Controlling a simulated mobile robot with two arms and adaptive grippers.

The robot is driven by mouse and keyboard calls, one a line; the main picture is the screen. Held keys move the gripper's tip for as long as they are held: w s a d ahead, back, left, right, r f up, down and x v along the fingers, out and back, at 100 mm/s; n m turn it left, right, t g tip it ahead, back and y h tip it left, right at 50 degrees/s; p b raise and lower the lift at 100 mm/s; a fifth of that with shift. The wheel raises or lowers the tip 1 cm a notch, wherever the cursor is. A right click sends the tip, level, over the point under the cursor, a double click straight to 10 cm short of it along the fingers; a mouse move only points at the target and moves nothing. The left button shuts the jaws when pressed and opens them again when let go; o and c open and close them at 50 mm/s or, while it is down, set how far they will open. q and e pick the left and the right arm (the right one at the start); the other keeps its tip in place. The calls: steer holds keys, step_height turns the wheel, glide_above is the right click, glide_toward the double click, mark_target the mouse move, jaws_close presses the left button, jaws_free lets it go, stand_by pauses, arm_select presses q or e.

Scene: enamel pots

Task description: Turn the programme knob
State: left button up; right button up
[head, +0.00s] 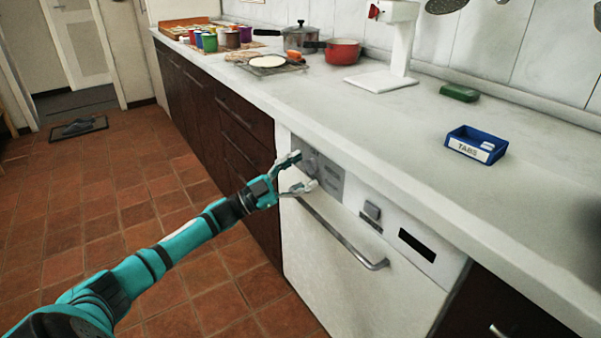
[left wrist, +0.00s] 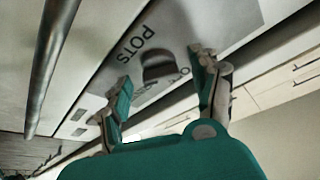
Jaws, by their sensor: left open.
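The programme knob (left wrist: 158,66) is a dark grey knob on a grey panel with the word POTS beside it. The panel (head: 331,178) is at the upper left of the white dishwasher front (head: 345,255) in the head view. My left gripper (head: 304,172) is open in front of this panel. In the left wrist view its two fingers (left wrist: 162,72) stand on either side of the knob, with gaps between them and it. The gripper partly hides the knob in the head view. My right gripper is not in view.
A bar handle (head: 345,238) runs across the door just below the panel. A grey button (head: 372,210) and a dark display (head: 417,245) are to the right. The worktop above holds a blue TABS tray (head: 477,145), a green block (head: 459,92) and a red pot (head: 343,52).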

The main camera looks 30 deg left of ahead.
arm_select(q)
steer(key=v, duration=1.2)
stand_by(0.3)
